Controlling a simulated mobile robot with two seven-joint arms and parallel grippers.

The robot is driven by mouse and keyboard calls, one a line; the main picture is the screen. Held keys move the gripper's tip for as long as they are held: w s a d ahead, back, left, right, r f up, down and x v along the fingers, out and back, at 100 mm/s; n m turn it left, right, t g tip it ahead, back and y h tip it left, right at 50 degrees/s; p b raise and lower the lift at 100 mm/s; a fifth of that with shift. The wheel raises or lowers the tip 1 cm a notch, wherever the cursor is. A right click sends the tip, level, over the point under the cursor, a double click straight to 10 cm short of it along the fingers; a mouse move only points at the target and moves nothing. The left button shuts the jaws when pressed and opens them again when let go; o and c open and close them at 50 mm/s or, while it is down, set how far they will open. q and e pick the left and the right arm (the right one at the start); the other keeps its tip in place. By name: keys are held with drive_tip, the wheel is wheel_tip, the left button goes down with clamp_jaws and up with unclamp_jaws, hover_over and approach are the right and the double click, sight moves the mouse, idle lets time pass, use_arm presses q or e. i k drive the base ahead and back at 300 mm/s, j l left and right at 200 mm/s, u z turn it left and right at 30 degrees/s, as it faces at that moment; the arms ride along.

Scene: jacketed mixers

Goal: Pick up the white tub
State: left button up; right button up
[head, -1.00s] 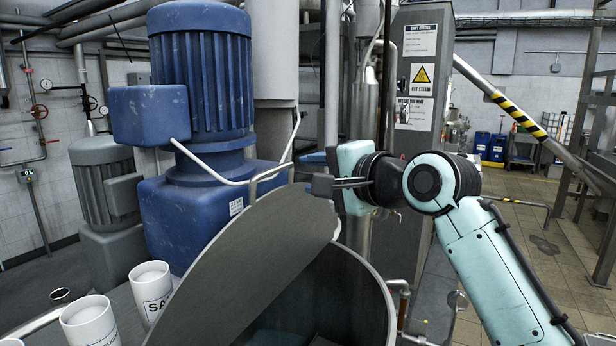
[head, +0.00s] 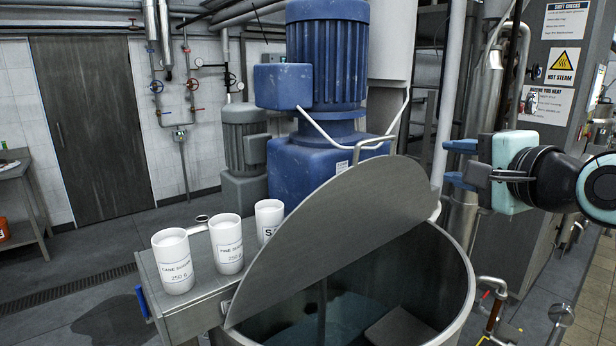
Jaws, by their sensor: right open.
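Three white tubs stand upright in a row on a grey metal ledge beside the mixing vessel. The left tub (head: 173,262) is labelled cane sugar, 250 g. The middle tub (head: 228,245) also carries a 250 g label. The right tub (head: 268,215) has a label starting with "SA", its lower part hidden by the tilted lid. The frames do not tell which one the task means. My right gripper (head: 459,164) is open and empty, right of the lid and well away from the tubs, its blue-tipped fingers pointing left. My left gripper is not in view.
The raised steel lid (head: 330,225) stands between my right gripper and the tubs. The open vessel (head: 455,290) is below it. A blue motor (head: 325,60) rises behind. The ledge (head: 190,312) has a small blue piece (head: 142,302) at its left end. Floor left of it is clear.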

sight(225, 230)
drive_tip(key=k+l, duration=0.2)
drive_tip(key=k, duration=0.35)
drive_tip(key=k+l, duration=0.25)
drive_tip(key=k, duration=0.25)
